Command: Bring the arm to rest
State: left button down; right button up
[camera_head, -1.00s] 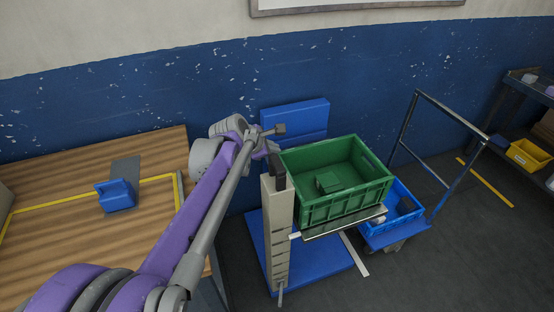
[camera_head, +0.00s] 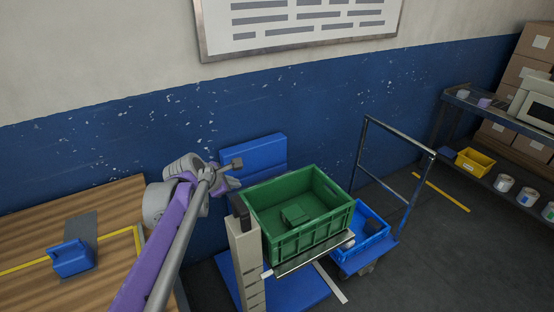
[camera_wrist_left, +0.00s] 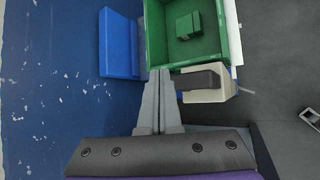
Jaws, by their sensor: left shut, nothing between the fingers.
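My left arm comes in from the lower left in the head view, reaching over the table's right end. Its left gripper (camera_head: 232,184) is raised beside the green crate (camera_head: 318,238), near the top of the beige post. In the wrist view the two grey fingers (camera_wrist_left: 161,73) are together with nothing between them, and their tips overlap the near edge of the green crate (camera_wrist_left: 152,35). I cannot tell if they touch it. A small green block (camera_head: 294,214) lies in the crate. My right gripper is not in view.
The beige post (camera_head: 246,264) stands left of the crate. A blue crate (camera_head: 372,246) sits on a cart with a metal handle (camera_head: 404,143). A blue item (camera_head: 71,258) lies on the wooden table (camera_head: 112,200). Shelves (camera_head: 463,103) are at right; open floor lies before them.

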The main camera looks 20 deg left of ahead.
pick_arm(q)
jog(key=s+d+f+m+g, duration=0.1)
jog(key=s+d+f+m, duration=0.3)
jog(key=s+m, duration=0.4)
jog(key=s+d+f+m+g, duration=0.1)
jog(key=s+d+f+m, duration=0.3)
jog(key=s+m, duration=0.5)
jog(key=s+d+f+m+g, duration=0.1)
jog(key=s+d+f+m, duration=0.3)
jog(key=s+d+m, duration=0.3)
jog(key=shift+s+d+f+m+y, duration=0.25)
jog(key=shift+s+f+m+y, duration=0.15)
jog(key=shift+s+m, duration=0.65)
dwell(0.6)
jog(key=w+a+r+n+t+p, duration=0.1)
jog(key=w+a+r+n, duration=0.4)
jog(key=w+n, duration=0.3)
jog(key=w+a+r+n+t, duration=0.1)
jog(key=w+a+r+n, duration=0.4)
jog(key=w+n, duration=0.4)
jog(key=w+a+r+n+t+p, duration=0.1)
jog(key=w+a+r+n, duration=0.4)
jog(key=w+n, duration=0.4)
jog(key=shift+a+r+h+p, duration=0.3)
jog(key=shift+r+h, duration=0.1)
jog(key=shift+r, duration=0.45)
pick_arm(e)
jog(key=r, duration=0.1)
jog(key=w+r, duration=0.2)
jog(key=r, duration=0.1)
